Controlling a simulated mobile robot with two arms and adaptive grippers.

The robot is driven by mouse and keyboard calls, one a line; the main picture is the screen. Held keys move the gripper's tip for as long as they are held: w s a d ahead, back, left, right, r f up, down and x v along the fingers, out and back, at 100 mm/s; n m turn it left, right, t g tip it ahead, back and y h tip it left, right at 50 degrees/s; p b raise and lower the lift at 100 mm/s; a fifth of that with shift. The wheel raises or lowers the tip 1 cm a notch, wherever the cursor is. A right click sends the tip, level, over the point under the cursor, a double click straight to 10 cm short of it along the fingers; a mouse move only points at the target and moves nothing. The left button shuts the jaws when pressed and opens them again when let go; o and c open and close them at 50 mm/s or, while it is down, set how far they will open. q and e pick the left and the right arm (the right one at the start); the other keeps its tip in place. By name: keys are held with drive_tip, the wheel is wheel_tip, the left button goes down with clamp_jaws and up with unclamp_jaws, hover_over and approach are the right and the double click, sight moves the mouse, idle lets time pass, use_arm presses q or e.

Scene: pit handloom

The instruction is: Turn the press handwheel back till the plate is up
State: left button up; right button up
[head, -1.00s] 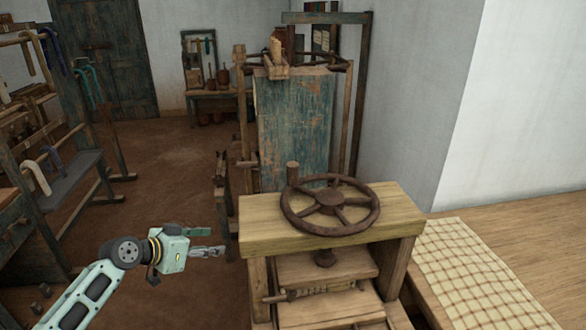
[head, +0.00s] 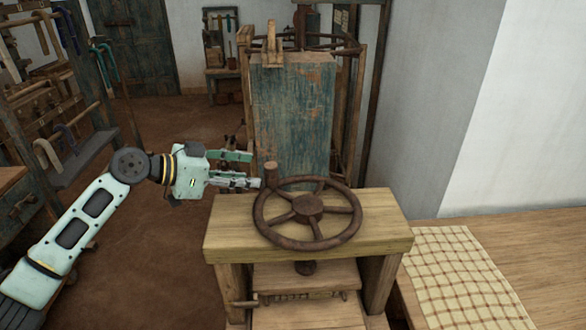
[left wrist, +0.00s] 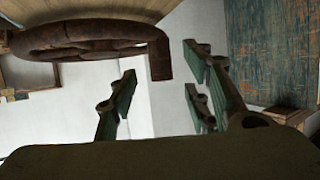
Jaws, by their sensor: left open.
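The press handwheel (head: 308,208) is a brown, rusty spoked wheel lying flat above the press's wooden top beam (head: 232,232). Its upright handle knob (head: 270,174) stands on the rim at the far left. The press plate (head: 306,275) is a wooden board below the beam, under the screw (head: 305,267). My left gripper (head: 255,170) is open and empty, its fingertips just left of the knob; in the head view I cannot tell whether they touch. In the left wrist view the wheel (left wrist: 80,38) and its knob (left wrist: 160,55) show beyond the open fingers (left wrist: 160,95). My right gripper is out of view.
A checked cloth (head: 460,275) lies on the wooden bench (head: 540,250) at the right. A tall blue-green worn board (head: 290,125) stands behind the press. A rack with hooks (head: 60,120) is at the far left. Open floor (head: 170,270) lies left of the press.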

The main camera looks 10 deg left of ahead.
sight(271, 175)
use_arm(q)
drive_tip(key=shift+w+d+f+p, duration=0.1)
drive_tip(key=shift+w+d+p, duration=0.25)
drive_tip(key=shift+w+d, duration=0.35)
drive_tip(key=p+x, duration=0.2)
drive_tip(key=x, duration=0.3)
drive_tip(key=shift+f, duration=0.2)
drive_tip(key=shift+w+d+f, duration=0.15)
drive_tip(key=shift+d, duration=0.1)
drive_tip(key=shift+d+f, duration=0.1)
drive_tip(key=c, duration=1.1)
clamp_jaws()
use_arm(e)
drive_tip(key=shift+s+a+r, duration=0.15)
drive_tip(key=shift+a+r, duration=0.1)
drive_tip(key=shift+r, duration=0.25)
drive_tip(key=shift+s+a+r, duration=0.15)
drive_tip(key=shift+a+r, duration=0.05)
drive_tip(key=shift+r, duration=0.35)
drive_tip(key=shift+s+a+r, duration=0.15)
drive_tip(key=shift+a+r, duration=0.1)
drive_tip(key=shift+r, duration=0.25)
